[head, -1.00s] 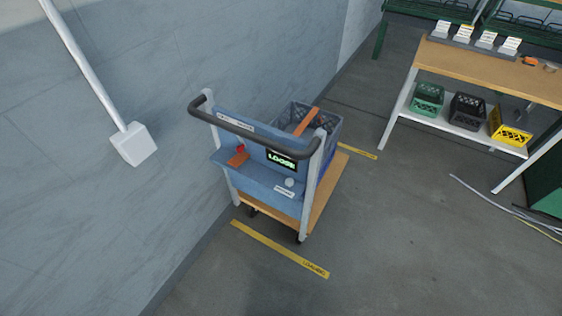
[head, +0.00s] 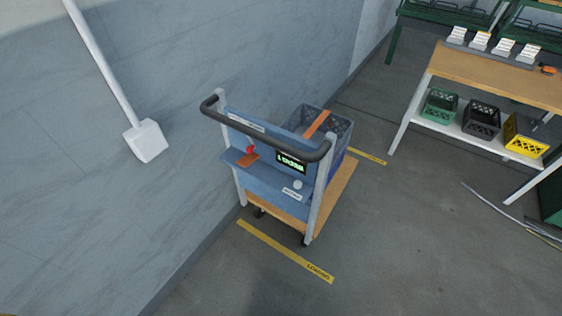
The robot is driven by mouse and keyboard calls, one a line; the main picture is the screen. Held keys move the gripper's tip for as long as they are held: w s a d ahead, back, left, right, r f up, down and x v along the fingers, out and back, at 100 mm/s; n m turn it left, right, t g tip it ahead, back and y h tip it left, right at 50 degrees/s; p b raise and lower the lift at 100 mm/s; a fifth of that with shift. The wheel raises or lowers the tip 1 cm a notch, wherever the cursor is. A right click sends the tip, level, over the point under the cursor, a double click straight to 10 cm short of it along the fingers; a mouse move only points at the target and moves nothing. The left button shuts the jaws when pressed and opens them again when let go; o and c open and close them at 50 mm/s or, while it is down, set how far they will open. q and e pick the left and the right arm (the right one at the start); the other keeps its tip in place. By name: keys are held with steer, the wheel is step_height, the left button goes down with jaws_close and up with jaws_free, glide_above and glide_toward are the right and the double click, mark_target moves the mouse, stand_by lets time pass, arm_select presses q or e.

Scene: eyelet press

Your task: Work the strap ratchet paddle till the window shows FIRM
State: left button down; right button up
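A cart stands by the wall, with a blue panel (head: 262,175) below its dark push handle (head: 262,144). On the panel is a small dark window (head: 291,162) with green lettering, too blurred to read surely now. Left of the window are an orange paddle-like piece (head: 247,159) and a red knob (head: 251,150). A pale round button (head: 298,184) sits below the window. An orange strap (head: 316,124) runs over a grey crate (head: 336,127) on the cart. Neither gripper is in view.
A yellow floor strip (head: 285,250) lies in front of the cart, another (head: 367,156) behind it. A wooden-topped bench (head: 490,75) with crates below stands at right. Loose pale strips (head: 495,205) lie on the floor there. The floor between is clear.

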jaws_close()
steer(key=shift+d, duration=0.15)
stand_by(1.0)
